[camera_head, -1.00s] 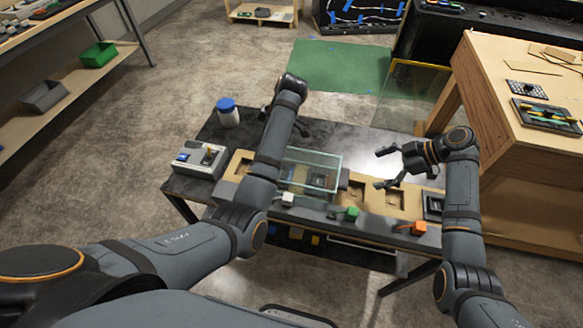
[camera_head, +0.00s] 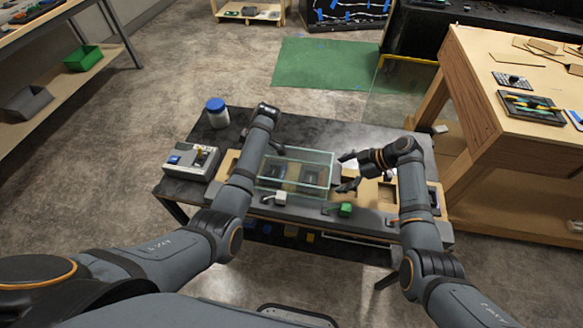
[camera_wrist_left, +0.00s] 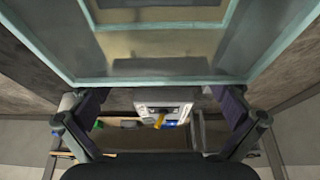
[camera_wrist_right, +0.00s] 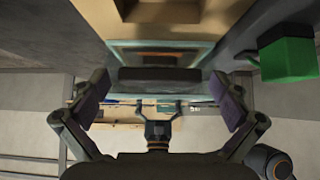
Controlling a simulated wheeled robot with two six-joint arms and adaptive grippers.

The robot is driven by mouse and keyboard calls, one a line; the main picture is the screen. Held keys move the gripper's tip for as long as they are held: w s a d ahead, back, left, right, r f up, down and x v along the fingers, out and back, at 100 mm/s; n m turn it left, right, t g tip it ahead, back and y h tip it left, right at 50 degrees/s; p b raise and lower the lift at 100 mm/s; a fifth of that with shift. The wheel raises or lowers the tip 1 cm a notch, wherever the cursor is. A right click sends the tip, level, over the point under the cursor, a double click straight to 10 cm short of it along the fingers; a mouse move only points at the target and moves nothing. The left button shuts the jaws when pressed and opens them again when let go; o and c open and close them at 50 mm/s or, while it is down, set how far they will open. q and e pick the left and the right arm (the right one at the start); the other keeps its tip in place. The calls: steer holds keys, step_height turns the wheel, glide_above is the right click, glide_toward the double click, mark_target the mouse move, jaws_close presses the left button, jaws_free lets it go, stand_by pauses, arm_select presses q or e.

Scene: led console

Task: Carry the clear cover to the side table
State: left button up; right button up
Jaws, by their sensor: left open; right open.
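The clear cover (camera_head: 297,172) is a glass-like box with pale green edges, sitting over the middle-left part of the tan console panel (camera_head: 376,182). It fills the top of the left wrist view (camera_wrist_left: 160,62). My left gripper (camera_wrist_left: 160,100) is open at the cover's left side, the cover's edge close to its fingertips; in the head view my arm partly hides it. My right gripper (camera_head: 348,171) is open just right of the cover. In the right wrist view a dark bar (camera_wrist_right: 160,80) at the cover's end lies between its fingers. Contact cannot be told.
A wooden table (camera_head: 470,60) stands at the right with trays and parts on it. A grey box (camera_head: 193,160) and blue-lidded jar (camera_head: 217,115) stand left of the panel. A green mat (camera_head: 325,65) lies beyond.

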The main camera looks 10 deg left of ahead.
arm_select(q)
steer(key=shift+d, duration=0.1)
steer(key=shift+c, duration=0.5)
arm_select(e)
steer(key=shift+c, duration=0.5)
arm_select(q)
steer(key=c, duration=1.4)
arm_select(e)
steer(key=c, duration=1.4)
arm_select(q)
steer(key=shift+c, duration=0.2)
arm_select(e)
steer(key=shift+c, duration=0.2)
arm_select(q)
steer(key=shift+r, duration=0.1)
arm_select(e)
steer(key=shift+r, duration=0.1)
